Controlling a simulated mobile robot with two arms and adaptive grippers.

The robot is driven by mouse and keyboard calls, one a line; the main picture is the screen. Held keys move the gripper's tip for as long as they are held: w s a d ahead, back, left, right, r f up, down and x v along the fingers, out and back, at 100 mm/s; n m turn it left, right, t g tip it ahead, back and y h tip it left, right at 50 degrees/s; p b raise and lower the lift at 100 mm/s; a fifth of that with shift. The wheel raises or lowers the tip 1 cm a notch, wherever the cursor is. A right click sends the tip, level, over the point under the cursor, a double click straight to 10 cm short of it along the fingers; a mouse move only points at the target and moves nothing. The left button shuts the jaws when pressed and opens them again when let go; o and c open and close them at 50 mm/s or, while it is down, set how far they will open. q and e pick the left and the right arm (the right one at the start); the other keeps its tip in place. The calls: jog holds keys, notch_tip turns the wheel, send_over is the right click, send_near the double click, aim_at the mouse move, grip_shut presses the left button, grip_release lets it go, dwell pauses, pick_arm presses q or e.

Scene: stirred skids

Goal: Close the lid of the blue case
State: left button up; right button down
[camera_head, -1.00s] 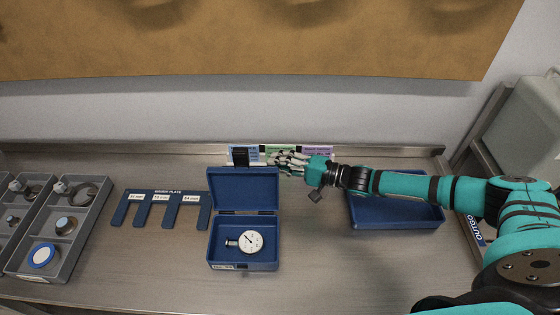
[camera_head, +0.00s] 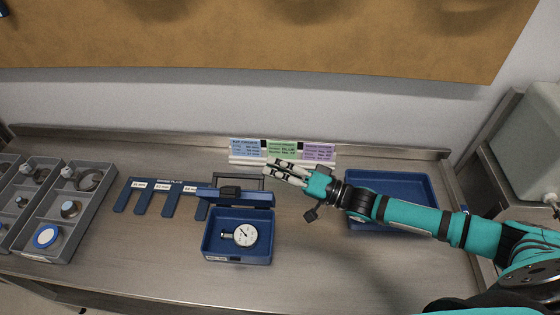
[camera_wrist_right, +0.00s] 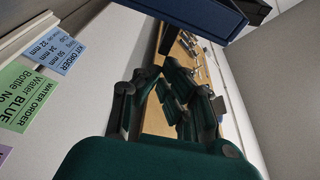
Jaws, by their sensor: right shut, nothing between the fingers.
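The blue case (camera_head: 237,260) stands on the steel bench in the head view, with a round white dial gauge (camera_head: 244,235) inside. My right gripper (camera_head: 270,171) is shut and empty, behind and to the right of the lid. I cannot tell whether it touches the lid. In the right wrist view, a dark blue surface (camera_wrist_right: 195,14), likely the case, shows above the fingers (camera_wrist_right: 170,95). My left gripper is out of view.
Coloured order cards (camera_head: 283,149) stand behind the gripper. An empty blue tray (camera_head: 400,177) lies to the right, partly behind my arm. A blue slotted plate (camera_head: 170,206) and a grey compartment tray (camera_head: 85,220) are to the left. The bench in front is clear.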

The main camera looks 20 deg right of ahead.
jog(key=s+n, duration=0.1)
jog(key=n, duration=0.1)
jog(key=s+a+n+y+b, duration=0.1)
jog(key=s, duration=0.1)
jog(key=s+a+n+y+b, duration=0.1)
jog(key=s+n, duration=0.1)
jog(key=shift+a+f+n+g, duration=0.1)
jog(key=shift+f+n+g, duration=0.05)
jog(key=shift+n+g, duration=0.15)
jog(key=s+n+b, duration=0.1)
jog(key=n, duration=0.1)
jog(key=s+a+f+n+g+y+b, duration=0.1)
jog(key=s+n, duration=0.1)
jog(key=s+a+f+n+g+y+b, duration=0.1)
jog(key=s+n, duration=0.1)
jog(key=n, duration=0.1)
jog(key=shift+f, duration=0.25)
jog(key=shift+s+a+f+n+g+y+b, duration=0.25)
jog(key=shift+s+f+n+g+b, duration=0.35)
jog(key=shift+n, duration=0.35)
jog(key=shift+s+a+f+n+g+y+b, duration=0.15)
jog(key=shift+s+f+n+g+y+b, duration=0.2)
jog(key=shift+n+b, duration=0.45)
jog(key=shift+n, duration=0.25)
jog(key=shift+r, duration=0.1)
jog(key=s+d, duration=0.3)
jog(key=d, duration=0.5)
jog(key=shift+s+d+r, duration=0.3)
jog(key=shift+d, duration=0.1)
